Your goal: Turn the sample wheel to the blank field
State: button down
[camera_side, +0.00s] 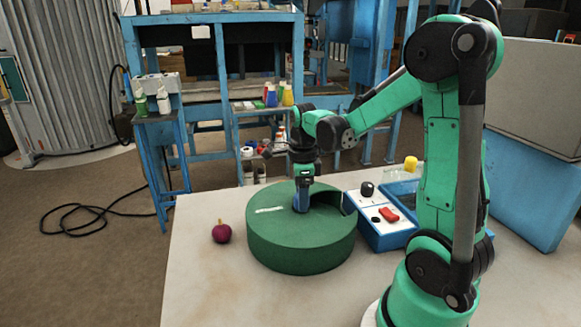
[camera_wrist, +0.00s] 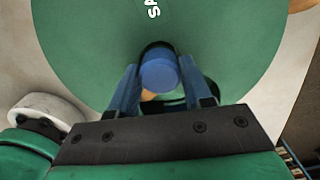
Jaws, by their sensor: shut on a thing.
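The sample wheel is a thick green drum (camera_side: 300,252) on the pale table, with a white mark on its top to the left and a cut-out toward the right. A blue peg (camera_wrist: 160,70) stands up from its top. My gripper (camera_side: 302,192) points down over the drum and is shut on the peg, one finger on each side in the wrist view (camera_wrist: 159,80). In that view the green top (camera_wrist: 90,50) carries white lettering, cut off at the upper edge. A dark opening shows behind the peg, with something tan partly in it. No field name can be read.
A purple round object (camera_side: 221,233) lies left of the drum. A blue-sided control box (camera_side: 385,228) with a black knob and red switch stands close at its right, with a yellow-capped item (camera_side: 411,164) behind. The table's front left is clear.

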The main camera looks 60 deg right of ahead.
jog(key=shift+m, duration=2.3)
jog(key=shift+c, duration=1.8)
grip_release()
jog(key=shift+r, duration=2.8)
